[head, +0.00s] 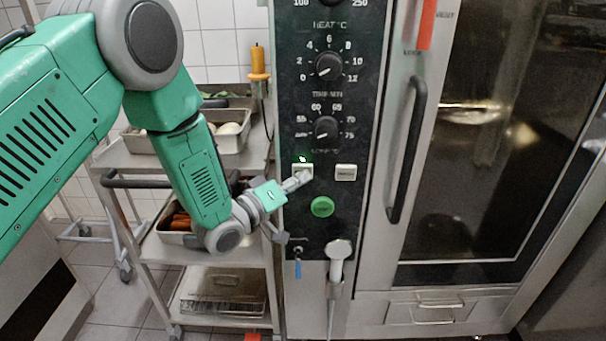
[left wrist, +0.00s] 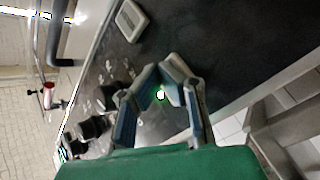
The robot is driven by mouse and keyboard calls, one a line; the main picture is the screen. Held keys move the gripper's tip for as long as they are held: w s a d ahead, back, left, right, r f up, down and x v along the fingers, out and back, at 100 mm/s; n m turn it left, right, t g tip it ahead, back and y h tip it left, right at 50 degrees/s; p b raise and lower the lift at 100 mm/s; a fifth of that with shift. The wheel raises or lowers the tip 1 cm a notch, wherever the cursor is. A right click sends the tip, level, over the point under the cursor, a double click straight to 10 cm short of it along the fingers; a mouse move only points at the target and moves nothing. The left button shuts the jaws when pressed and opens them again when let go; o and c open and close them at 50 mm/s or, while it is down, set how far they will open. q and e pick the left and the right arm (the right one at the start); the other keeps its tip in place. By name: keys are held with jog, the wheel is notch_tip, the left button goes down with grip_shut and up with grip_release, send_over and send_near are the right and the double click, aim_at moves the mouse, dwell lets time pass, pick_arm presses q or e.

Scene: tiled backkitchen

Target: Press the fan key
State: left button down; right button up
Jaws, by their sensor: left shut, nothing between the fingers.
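Two small white keys sit side by side on the oven's black control panel (head: 342,100). The left key (head: 302,168) is mostly covered by my left gripper (head: 303,177), and a small green light glows just above it. The right key (head: 346,172) is uncovered; its marking is too small to read, so I cannot tell by label which is the fan key. My left gripper is shut and empty, its tips at the left key, seemingly touching. In the left wrist view the fingertips (left wrist: 163,72) meet against the panel near the green light, and one white key (left wrist: 131,20) shows apart from them.
Several dials stand above the keys, and a round green button (head: 322,207) is below. The oven door handle (head: 407,150) juts out at the right. A spray nozzle (head: 339,250) hangs below the panel. A metal trolley (head: 155,160) with trays stands to the left.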

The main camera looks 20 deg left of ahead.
pick_arm(q)
jog(key=shift+s, duration=0.15)
jog(key=shift+s+d+p, duration=0.15)
jog(key=shift+s+p, duration=0.15)
jog(key=shift+s, duration=0.35)
jog(key=s, duration=0.1)
jog(key=s+d, duration=0.1)
jog(key=s, duration=0.1)
jog(key=s+p, duration=0.1)
jog(key=shift+s+d, duration=0.25)
jog(key=shift+s, duration=0.15)
dwell(0.3)
